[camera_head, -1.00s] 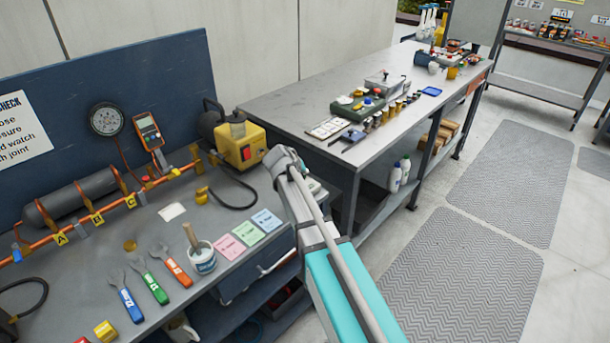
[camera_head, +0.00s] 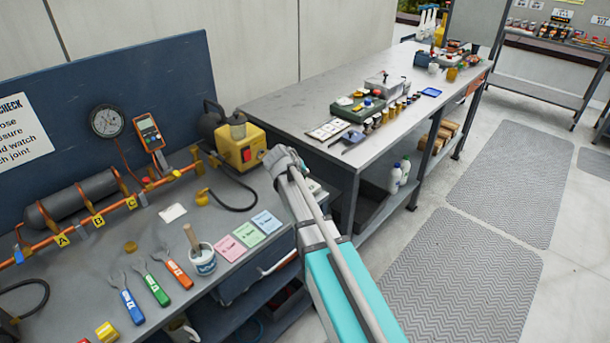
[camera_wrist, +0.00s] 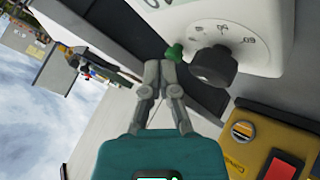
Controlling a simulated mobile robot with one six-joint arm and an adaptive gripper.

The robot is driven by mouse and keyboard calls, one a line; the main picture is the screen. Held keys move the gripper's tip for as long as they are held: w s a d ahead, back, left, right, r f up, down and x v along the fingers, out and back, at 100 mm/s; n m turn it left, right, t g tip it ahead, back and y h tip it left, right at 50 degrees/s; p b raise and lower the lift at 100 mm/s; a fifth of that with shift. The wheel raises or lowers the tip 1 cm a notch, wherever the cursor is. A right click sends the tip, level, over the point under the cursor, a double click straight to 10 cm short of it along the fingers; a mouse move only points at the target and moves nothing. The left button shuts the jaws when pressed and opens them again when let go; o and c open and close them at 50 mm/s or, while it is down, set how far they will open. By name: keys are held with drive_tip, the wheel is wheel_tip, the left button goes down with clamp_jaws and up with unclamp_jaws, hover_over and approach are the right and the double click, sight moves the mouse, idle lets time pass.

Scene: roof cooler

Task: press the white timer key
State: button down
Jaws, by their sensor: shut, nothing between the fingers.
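The white timer (camera_wrist: 220,25) fills the upper right of the wrist view. It has a black dial (camera_wrist: 213,66) with numbers around it and a small green key (camera_wrist: 174,53) beside the dial. My gripper (camera_wrist: 165,62) is shut and empty. Its fingertips are right at the green key and overlap it in the picture; I cannot tell whether they touch. In the head view my arm end (camera_head: 284,160) hides the fingers and most of the timer. I see no white key on the timer.
A yellow pump (camera_head: 240,150) with a red switch stands close to the left of my arm end; it also shows in the wrist view (camera_wrist: 245,150). Coloured cards (camera_head: 247,234), a white cup (camera_head: 203,262) and several wrenches lie on the near bench. A second bench (camera_head: 290,105) is behind.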

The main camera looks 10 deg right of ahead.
drive_tip(key=shift+r, duration=0.1)
wheel_tip(320, 180, up, 6)
drive_tip(key=p, duration=0.6)
idle(0.8)
drive_tip(key=s+f+g+y+p, duration=0.1)
drive_tip(key=s+g+y+p, duration=0.3)
drive_tip(key=s, duration=2.4)
drive_tip(key=g+y, duration=0.2)
drive_tip(key=shift+s+d+f+m+g, duration=0.2)
drive_tip(key=shift+s+d+m+g, duration=0.1)
drive_tip(key=shift+s+d+g, duration=0.1)
